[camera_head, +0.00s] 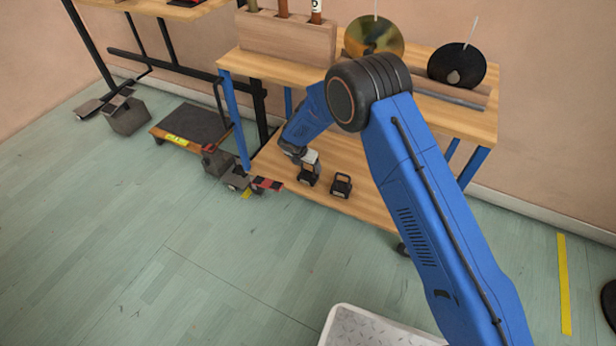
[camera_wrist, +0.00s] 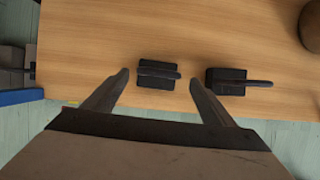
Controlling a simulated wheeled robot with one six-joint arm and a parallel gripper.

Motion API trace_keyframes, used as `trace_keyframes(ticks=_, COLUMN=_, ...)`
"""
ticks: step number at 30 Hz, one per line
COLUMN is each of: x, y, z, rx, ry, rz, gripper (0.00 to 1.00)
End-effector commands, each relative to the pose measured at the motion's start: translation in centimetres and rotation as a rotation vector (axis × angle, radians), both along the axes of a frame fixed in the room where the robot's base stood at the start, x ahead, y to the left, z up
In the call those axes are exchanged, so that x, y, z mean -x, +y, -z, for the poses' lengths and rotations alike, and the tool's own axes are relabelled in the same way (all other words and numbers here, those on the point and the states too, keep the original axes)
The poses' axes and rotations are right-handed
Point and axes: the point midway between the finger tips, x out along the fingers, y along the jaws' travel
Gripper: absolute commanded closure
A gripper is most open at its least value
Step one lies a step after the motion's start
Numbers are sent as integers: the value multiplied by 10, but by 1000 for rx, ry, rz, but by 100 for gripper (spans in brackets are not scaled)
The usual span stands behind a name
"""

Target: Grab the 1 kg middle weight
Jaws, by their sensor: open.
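Two black weights with handles sit on the lower wooden shelf. One weight (camera_wrist: 157,83) lies between my fingertips in the wrist view; in the head view this weight (camera_head: 308,178) is just below my gripper. The other weight (camera_wrist: 228,82) stands to its right, outside my right finger; it also shows in the head view (camera_head: 341,188). I cannot read any kilogram marking, and no third weight is clearly visible. My gripper (camera_wrist: 159,78) is open, with a finger on each side of the first weight. I cannot tell whether the fingers touch it.
The lower shelf (camera_head: 267,163) has bare wood around the weights. The upper tabletop (camera_head: 253,66) is above, with a wooden block (camera_head: 285,38) and cymbals. A blue table leg (camera_head: 236,125) stands left. A round brown thing (camera_wrist: 311,27) is at the wrist view's right edge.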

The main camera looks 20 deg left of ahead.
Motion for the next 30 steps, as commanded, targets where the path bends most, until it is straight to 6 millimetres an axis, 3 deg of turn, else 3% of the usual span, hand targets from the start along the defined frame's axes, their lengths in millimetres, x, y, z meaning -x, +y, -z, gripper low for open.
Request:
trace_keyframes(ticks=11, x=-7, y=0, z=21, rx=-1, ry=0, rz=0, gripper=22)
trace_keyframes(ticks=19, x=-18, y=1, z=55, rx=1, ry=0, rz=0, gripper=22)
trace_keyframes(ticks=28, x=-20, y=1, z=61, rx=-1, ry=0, rz=0, gripper=22)
trace_keyframes(ticks=30, x=-20, y=1, z=61, rx=-1, ry=0, rz=0, gripper=39)
